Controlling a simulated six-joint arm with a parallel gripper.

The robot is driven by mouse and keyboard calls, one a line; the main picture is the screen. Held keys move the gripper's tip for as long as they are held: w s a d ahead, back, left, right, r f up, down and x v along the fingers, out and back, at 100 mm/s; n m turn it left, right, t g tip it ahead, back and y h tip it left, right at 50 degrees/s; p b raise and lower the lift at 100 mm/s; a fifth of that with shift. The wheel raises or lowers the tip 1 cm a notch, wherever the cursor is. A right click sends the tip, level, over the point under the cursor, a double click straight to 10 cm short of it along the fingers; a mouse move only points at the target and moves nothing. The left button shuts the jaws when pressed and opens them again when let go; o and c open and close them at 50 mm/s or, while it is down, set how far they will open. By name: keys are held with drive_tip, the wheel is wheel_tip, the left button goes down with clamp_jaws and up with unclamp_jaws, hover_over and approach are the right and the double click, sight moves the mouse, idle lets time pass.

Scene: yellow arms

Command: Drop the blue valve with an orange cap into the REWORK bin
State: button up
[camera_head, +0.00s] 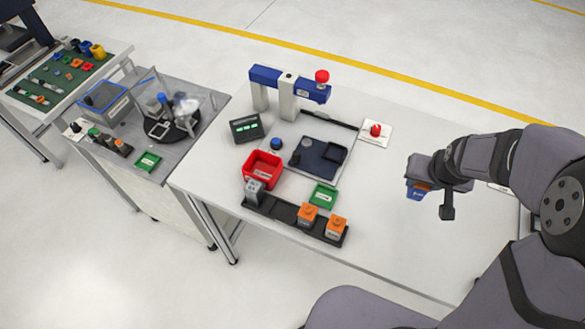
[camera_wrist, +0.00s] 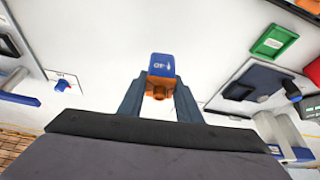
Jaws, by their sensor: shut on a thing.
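My gripper (camera_head: 424,184) is at the right of the head view, raised above the white table. It is shut on the blue valve with an orange cap (camera_head: 415,193). In the wrist view the valve (camera_wrist: 161,66) sits between the two fingers, blue part outward and orange part toward the palm. A red bin (camera_head: 262,170) and a smaller green bin (camera_head: 324,196) stand on the table, left of my gripper and apart from it. The green bin also shows in the wrist view (camera_wrist: 274,41). Bin labels are too small to read, so I cannot tell which is REWORK.
A black rack (camera_head: 282,211) with a grey part and two orange-topped parts lies along the front edge. A dark fixture tray (camera_head: 317,158), a blue-and-white stand (camera_head: 288,96) and a red button (camera_head: 375,130) stand farther back. The table between gripper and bins is clear.

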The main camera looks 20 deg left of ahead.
drive_tip(key=s+a+r+n+g+y+p, duration=0.1)
drive_tip(key=s+a+n, duration=0.2)
drive_tip(key=a, duration=0.8)
drive_tip(key=s+a+r+n+y+p, duration=0.1)
drive_tip(key=s+a+n, duration=0.2)
drive_tip(key=a, duration=0.9)
drive_tip(key=s+a+r+n+g+y+p, duration=0.1)
drive_tip(key=s+a+n, duration=0.25)
drive_tip(key=a, duration=0.75)
drive_tip(key=w+a+r+m, duration=0.1)
drive_tip(key=w+a+r, duration=0.1)
drive_tip(key=a+r, duration=0.2)
drive_tip(key=shift+r+m+t, duration=0.3)
drive_tip(key=shift+r+m, duration=0.05)
drive_tip(key=shift+r, duration=0.25)
drive_tip(key=shift+a+f, duration=0.1)
drive_tip(key=shift+f, duration=0.05)
wheel_tip(320, 180, down, 6)
drive_tip(key=b, duration=0.4)
